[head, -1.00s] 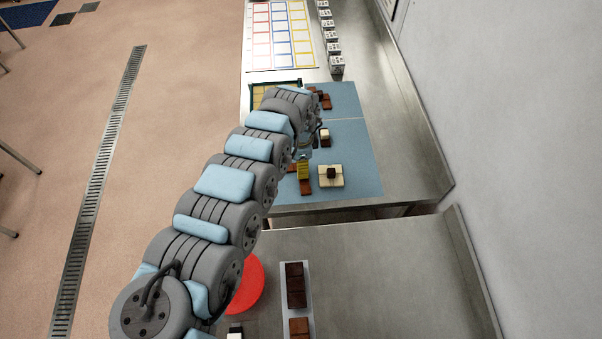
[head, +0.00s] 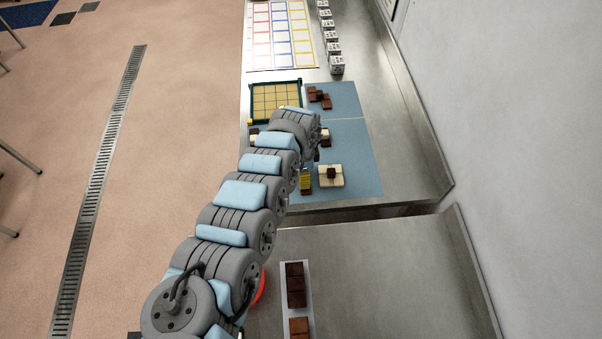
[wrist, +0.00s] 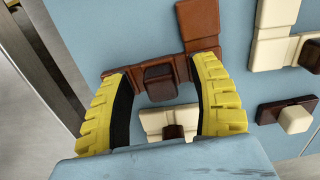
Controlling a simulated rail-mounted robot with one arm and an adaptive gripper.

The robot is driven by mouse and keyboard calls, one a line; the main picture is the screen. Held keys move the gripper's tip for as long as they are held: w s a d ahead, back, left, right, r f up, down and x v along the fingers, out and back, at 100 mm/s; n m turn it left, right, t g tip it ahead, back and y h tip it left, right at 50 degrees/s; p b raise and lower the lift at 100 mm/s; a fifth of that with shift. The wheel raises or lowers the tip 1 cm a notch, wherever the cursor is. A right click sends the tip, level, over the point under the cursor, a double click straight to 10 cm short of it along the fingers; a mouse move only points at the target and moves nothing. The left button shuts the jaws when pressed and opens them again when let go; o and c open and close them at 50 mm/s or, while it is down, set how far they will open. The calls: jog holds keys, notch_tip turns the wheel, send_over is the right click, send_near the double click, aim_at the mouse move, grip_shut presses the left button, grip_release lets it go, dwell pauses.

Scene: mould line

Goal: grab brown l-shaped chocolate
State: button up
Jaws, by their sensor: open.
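A brown L-shaped chocolate (wrist: 150,58) lies on the blue mat in the wrist view, with one leg running left and one going up at the right. A darker brown raised block (wrist: 160,80) shows at its lower side, between my fingers. My gripper (wrist: 161,72) is open, with its yellow fingers on either side of this block and nothing visibly clamped. In the head view my gripper (head: 306,179) is low over the near part of the mat and mostly hides the brown chocolate. Contact cannot be told.
A cream piece with a brown cube (head: 331,173) lies just right of my gripper. Other brown pieces (head: 320,98) lie farther back on the blue mat (head: 352,160). A green-framed grid tray (head: 278,83) stands at the back left. A wall bounds the right.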

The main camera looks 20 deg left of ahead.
grip_shut()
dwell(0.3)
